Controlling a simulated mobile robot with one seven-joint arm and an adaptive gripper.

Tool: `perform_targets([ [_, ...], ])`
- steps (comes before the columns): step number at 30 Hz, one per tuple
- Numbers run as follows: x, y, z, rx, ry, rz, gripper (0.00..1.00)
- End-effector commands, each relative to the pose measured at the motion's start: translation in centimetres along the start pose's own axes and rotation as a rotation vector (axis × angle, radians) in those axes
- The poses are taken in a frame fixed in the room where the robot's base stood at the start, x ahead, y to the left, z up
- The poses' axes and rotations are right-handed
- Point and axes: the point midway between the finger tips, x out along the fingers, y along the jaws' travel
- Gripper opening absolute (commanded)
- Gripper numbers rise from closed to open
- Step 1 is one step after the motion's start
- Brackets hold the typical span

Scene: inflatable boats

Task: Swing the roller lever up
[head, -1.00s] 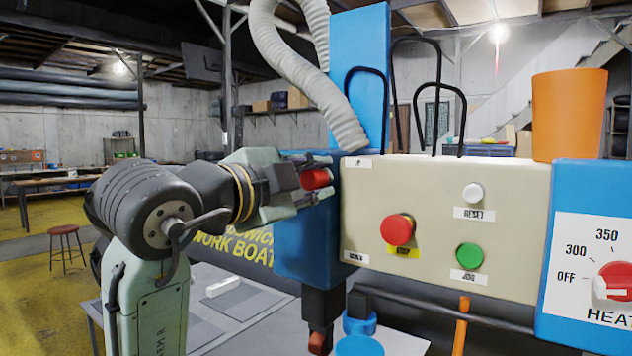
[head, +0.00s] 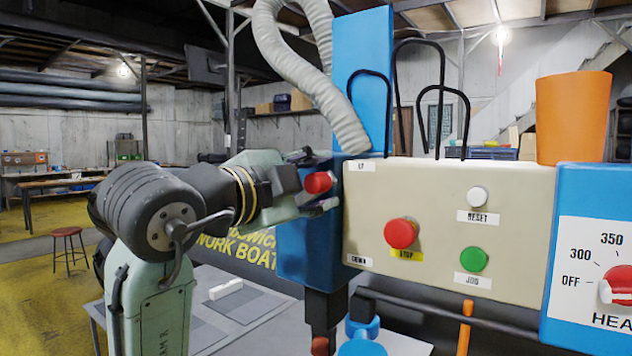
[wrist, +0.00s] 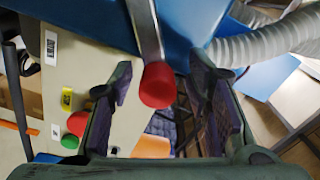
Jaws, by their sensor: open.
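The roller lever shows as a red knob (head: 319,182) at the left end of the beige control box (head: 440,225), about level with the upper "UP" label and well above the "DOWN" label. In the wrist view the red knob (wrist: 158,88) sits on a flat metal arm (wrist: 144,30) that runs to the blue housing. My gripper (head: 318,180) is open around the knob, one finger above and one below it in the head view. In the wrist view my gripper (wrist: 160,95) has a visible gap between each finger and the knob.
The box carries a red STOP button (head: 401,233), a white RESET button (head: 477,196) and a green JOG button (head: 473,259). A grey hose (head: 315,75) hangs above the knob. An orange cup (head: 572,118) stands at right. A grey table (head: 235,305) lies below.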

Motion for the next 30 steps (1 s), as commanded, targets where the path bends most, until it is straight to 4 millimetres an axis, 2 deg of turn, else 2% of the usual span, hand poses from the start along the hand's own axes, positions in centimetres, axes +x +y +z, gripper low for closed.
perform_targets([
  [5,-1.1,0.0,0.0,0.001,0.0,-0.001,0.44],
  [8,-2.7,0.0,0.0,0.002,-0.001,-0.002,0.44],
  [15,-7.9,-0.1,0.0,0.001,-0.002,-0.003,0.44],
  [21,-11.0,0.0,0.0,0.0,-0.002,-0.001,0.44],
  [30,-12.1,0.0,0.0,0.0,0.001,0.0,0.44],
])
